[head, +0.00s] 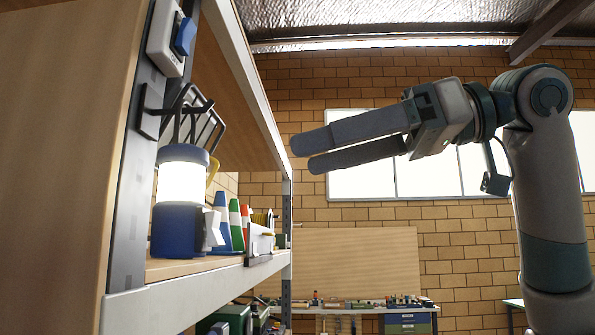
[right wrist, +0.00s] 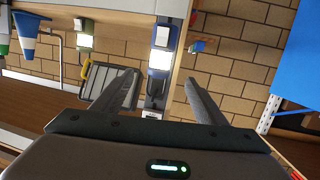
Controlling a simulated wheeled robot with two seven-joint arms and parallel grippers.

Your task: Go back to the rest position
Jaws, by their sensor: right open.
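My right gripper (head: 304,155) is raised in mid-air in the head view, its arm coming in from the right. Its two long grey fingers point left towards the shelf unit, slightly apart, with nothing between them. In the right wrist view the fingers of my right gripper (right wrist: 160,88) stand apart. A blue and white object with a glowing part (right wrist: 160,60) shows beyond the gap, apart from the fingers. My left gripper is not in view.
A wooden shelf unit (head: 190,300) stands close on the left. On it are a lit blue lantern (head: 175,228) and several small cones (head: 234,222). A white switch box (head: 163,38) is on its upright. A workbench (head: 355,310) stands at the back. Open air lies below my right gripper.

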